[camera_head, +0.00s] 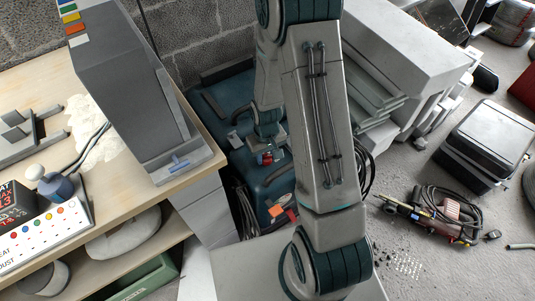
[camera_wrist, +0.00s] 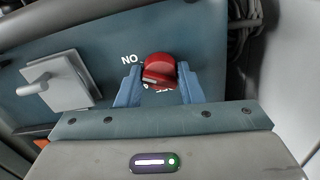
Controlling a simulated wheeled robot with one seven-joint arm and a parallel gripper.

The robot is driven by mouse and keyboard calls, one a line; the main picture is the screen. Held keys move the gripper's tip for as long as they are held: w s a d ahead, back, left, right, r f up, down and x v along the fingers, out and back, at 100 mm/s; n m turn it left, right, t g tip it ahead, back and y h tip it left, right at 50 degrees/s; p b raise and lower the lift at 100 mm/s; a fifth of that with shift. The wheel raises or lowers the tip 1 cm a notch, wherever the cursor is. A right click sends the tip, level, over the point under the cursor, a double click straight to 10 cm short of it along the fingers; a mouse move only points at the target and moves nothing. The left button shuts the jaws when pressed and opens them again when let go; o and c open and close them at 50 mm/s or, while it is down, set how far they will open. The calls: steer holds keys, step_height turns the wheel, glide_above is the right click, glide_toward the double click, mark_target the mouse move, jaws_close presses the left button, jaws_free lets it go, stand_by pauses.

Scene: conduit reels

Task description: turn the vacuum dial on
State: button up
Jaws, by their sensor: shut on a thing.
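The red vacuum dial (camera_wrist: 158,68) sits on the blue-grey panel (camera_wrist: 100,45) of the vacuum in the wrist view. Printed letters reading "NO" show to its left, and more lettering below is partly hidden. My gripper (camera_wrist: 158,82) has one blue finger on each side of the dial and is shut on it. In the head view the dial (camera_head: 266,158) is a small red spot on the dark teal vacuum (camera_head: 217,110), beneath my arm, and my fingers there are too small to make out well.
A grey square plate with a lever (camera_wrist: 62,80) is left of the dial. The wooden bench (camera_head: 120,170) with a tall grey block (camera_head: 125,85) stands left of the vacuum. Pale stacked boxes (camera_head: 410,70) stand right. Tools and a cable (camera_head: 435,212) lie on the floor.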

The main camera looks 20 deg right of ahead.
mark_target(267, 155)
stand_by(0.4)
steer(key=o, duration=1)
steer(key=shift+c, duration=0.2)
steer(key=shift+r, duration=0.1)
step_height(267, 155, up, 14)
steer(key=p, duration=0.3)
